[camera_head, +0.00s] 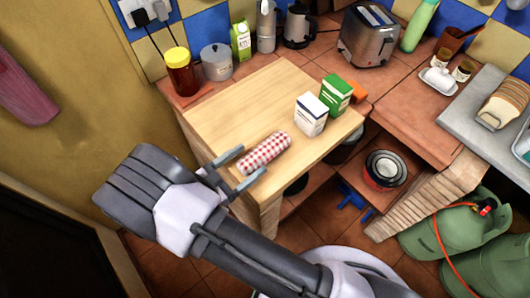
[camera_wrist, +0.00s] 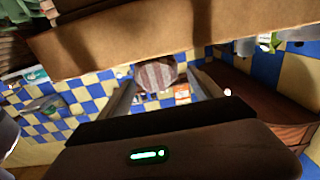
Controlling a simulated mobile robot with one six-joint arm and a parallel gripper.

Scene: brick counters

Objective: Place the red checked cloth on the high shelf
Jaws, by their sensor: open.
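The red checked cloth (camera_head: 265,152) is a rolled red-and-white bundle lying on the pale wooden table top (camera_head: 235,110), near its front edge. My gripper (camera_head: 238,168) is open and empty at the near end of the cloth, with its two fingers spread. It appears just short of the roll, but I cannot tell whether they touch. In the wrist view the cloth's round end (camera_wrist: 155,74) shows between the two open fingers. I cannot make out the high shelf in either view.
A white carton (camera_head: 311,115) and a green carton (camera_head: 336,94) stand right of the cloth. A jar with a yellow lid (camera_head: 181,72), a grey pot (camera_head: 216,62) and a toaster (camera_head: 368,36) line the back counter. Green gas cylinders (camera_head: 445,228) stand at lower right.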

